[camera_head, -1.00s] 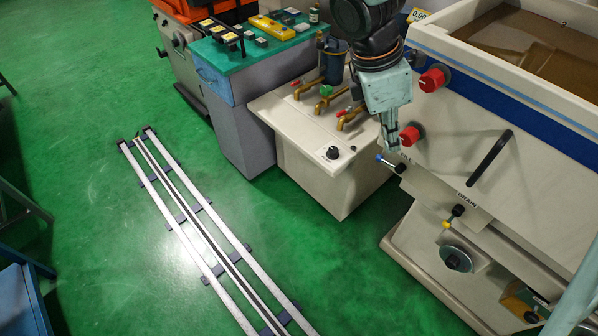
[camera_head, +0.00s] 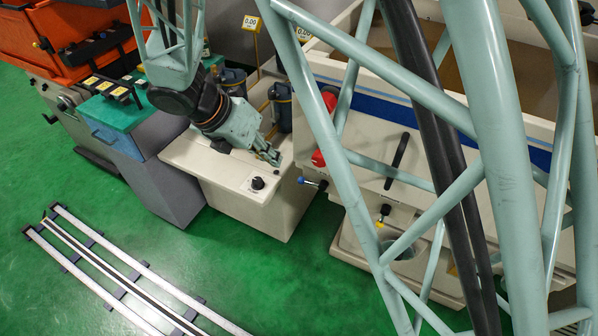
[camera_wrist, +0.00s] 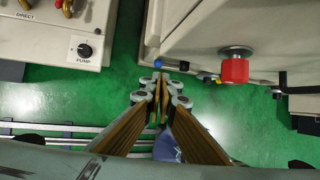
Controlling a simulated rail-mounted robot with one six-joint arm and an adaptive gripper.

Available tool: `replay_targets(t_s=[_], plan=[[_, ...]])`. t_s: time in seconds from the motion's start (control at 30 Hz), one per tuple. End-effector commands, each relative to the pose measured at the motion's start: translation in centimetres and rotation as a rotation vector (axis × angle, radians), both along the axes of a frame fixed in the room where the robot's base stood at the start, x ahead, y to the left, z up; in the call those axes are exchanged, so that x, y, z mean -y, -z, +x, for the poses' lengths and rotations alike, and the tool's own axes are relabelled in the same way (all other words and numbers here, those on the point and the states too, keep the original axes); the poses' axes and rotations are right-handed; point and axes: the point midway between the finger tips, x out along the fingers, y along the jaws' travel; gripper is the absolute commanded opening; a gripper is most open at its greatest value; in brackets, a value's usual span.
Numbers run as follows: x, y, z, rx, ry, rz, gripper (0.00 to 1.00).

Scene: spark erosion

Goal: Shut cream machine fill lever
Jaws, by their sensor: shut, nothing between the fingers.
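The cream machine (camera_head: 372,133) is at the right in the head view, partly behind my own truss frame. A small lever with blue on it (camera_head: 315,183) sticks out near its lower left edge. In the wrist view, the lever's blue ball (camera_wrist: 157,65) is at the left end of its stem, beside the machine's edge. My gripper (camera_head: 275,160) is shut and empty, left of and above the lever in the head view. In the wrist view, my fingertips (camera_wrist: 161,80) are just below the ball; I cannot tell whether they touch. The lever's label is not visible.
The pump cabinet (camera_head: 215,180) with a black knob (camera_head: 258,183) stands left of the machine. A red button (camera_wrist: 235,68) juts from the machine near the lever. A yellow-and-black drain lever (camera_head: 383,213) is further right. Rails (camera_head: 140,265) lie on the green floor.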

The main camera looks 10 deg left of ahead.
Motion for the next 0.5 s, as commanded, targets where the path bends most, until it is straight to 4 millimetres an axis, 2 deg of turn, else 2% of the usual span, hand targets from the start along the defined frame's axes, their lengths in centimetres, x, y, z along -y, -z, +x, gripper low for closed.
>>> replay_targets(t_s=[0.17, 0.5], plan=[[-1.33, 0.26, -0.22, -0.002, -0.047, -0.017, 0.00], [-1.23, 0.29, -0.19, -0.002, -0.045, -0.017, 0.00]])
